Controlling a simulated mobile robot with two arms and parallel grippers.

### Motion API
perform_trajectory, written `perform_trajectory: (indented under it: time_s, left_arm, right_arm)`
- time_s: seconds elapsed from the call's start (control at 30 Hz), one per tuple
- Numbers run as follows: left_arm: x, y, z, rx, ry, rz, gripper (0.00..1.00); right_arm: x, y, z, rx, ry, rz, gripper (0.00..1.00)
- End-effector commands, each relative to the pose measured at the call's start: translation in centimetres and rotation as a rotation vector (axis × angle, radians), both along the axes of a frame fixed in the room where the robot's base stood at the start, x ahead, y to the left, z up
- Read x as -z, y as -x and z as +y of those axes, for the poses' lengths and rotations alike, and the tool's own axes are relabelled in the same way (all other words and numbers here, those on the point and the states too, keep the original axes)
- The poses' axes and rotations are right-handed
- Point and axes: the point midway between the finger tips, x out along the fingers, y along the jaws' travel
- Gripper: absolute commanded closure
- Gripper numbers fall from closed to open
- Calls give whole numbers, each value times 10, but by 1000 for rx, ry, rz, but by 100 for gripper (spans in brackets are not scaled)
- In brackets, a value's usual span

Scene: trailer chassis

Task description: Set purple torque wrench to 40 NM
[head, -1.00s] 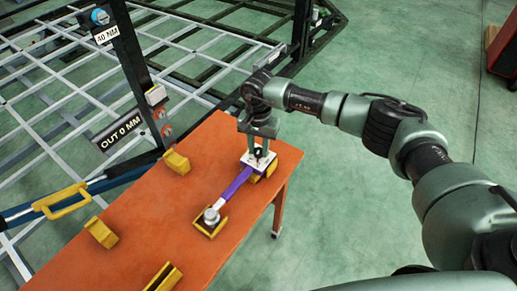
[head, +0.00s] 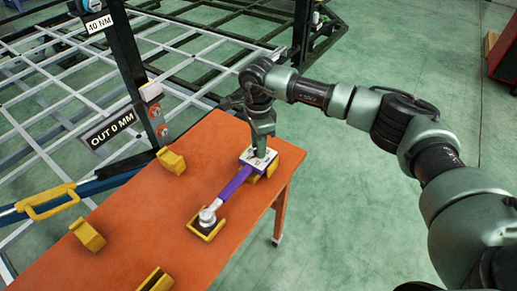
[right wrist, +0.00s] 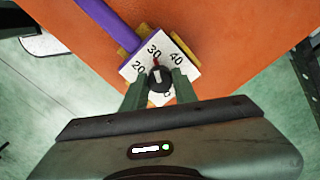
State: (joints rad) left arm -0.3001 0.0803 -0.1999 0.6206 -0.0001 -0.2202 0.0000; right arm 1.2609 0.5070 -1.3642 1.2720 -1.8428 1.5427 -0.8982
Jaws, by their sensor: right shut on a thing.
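The purple torque wrench (head: 234,184) lies on the orange table, its round head (head: 208,217) in a yellow holder and its white dial plate over another. In the right wrist view its purple handle (right wrist: 108,22) runs to the dial plate (right wrist: 173,47), marked 20, 30 and 40, with another mark partly hidden. A dark knob (right wrist: 160,80) with a red and white pointer sits on the plate; the pointer appears to face 30. My right gripper (head: 261,152) points down over the plate and is shut on the knob, its fingers (right wrist: 159,88) at either side. My left gripper is out of view.
A "40 NM" sign (head: 99,23) and an "OUT 0 MM" sign (head: 112,131) hang on a dark post. Yellow holders (head: 171,161) stand on the orange table (head: 140,215). A metal frame (head: 50,75) lies behind; green floor is open at the right.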

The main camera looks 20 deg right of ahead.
Motion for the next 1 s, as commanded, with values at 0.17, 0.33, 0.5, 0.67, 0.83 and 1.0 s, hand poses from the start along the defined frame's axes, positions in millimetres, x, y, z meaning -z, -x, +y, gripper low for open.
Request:
perform_trajectory:
  time_s: [0.17, 0.33, 0.5, 0.67, 0.83, 1.0]
  left_arm:
    - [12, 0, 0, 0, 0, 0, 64]
    - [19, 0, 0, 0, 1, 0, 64]
    - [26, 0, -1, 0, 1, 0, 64]
    - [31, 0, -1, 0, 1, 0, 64]
    - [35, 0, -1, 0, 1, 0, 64]
    - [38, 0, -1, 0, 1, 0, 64]
  right_arm:
    - [1, -1, 0, 167, -2, -2, 100]
    - [1, -1, 0, 328, -1, -2, 100]
    - [1, -1, 0, 489, -1, -2, 100]
    - [0, -1, 0, 640, 0, -2, 100]
    - [0, -1, 0, 791, 0, -1, 100]
    - [0, -1, 0, 919, 0, 0, 100]
